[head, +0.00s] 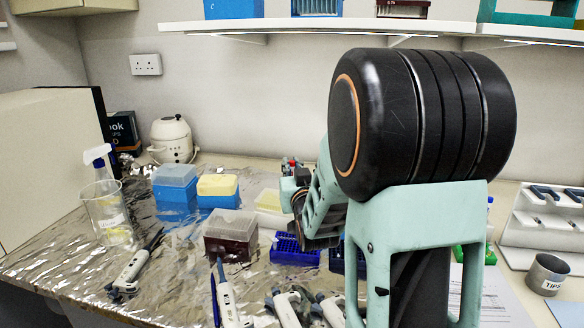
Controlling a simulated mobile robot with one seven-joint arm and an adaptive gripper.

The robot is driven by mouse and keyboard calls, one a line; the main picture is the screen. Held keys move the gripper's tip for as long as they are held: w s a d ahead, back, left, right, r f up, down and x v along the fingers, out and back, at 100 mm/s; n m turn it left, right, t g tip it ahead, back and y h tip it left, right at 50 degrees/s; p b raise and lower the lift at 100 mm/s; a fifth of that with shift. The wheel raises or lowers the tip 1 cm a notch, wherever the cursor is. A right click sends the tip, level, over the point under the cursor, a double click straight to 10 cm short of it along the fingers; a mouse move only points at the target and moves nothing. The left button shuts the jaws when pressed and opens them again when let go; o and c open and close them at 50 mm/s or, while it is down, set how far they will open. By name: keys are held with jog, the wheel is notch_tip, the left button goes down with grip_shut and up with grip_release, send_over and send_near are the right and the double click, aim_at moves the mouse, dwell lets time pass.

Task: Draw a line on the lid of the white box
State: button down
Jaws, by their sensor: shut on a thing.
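To the left are a blue box with a pale grey lid (175,175) and a blue box with a yellow lid (217,185). My arm covers the middle right of the view, its wrist beside the pale box. My gripper's fingers cannot be made out behind the arm, nor can any pen or drawn line.
Several pipettes (228,303) lie along the front. A blue rack (294,249) stands close by my wrist. A beaker (108,215) with a spray bottle stands left. A metal tips cup (547,274) and white stand (545,225) are right.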

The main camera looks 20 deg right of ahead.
jog(key=shift+w+a+f+b, duration=0.1)
jog(key=shift+w+a+b, duration=0.25)
jog(key=shift+a+b, duration=0.85)
dwell(2.7)
jog(key=shift+d+r+b, duration=0.3)
jog(key=shift+d+b, duration=0.15)
jog(key=shift+b, duration=0.1)
dwell(0.5)
notch_tip(320, 180, up, 5)
jog(key=shift+f+p, duration=0.1)
jog(key=shift+p, duration=0.95)
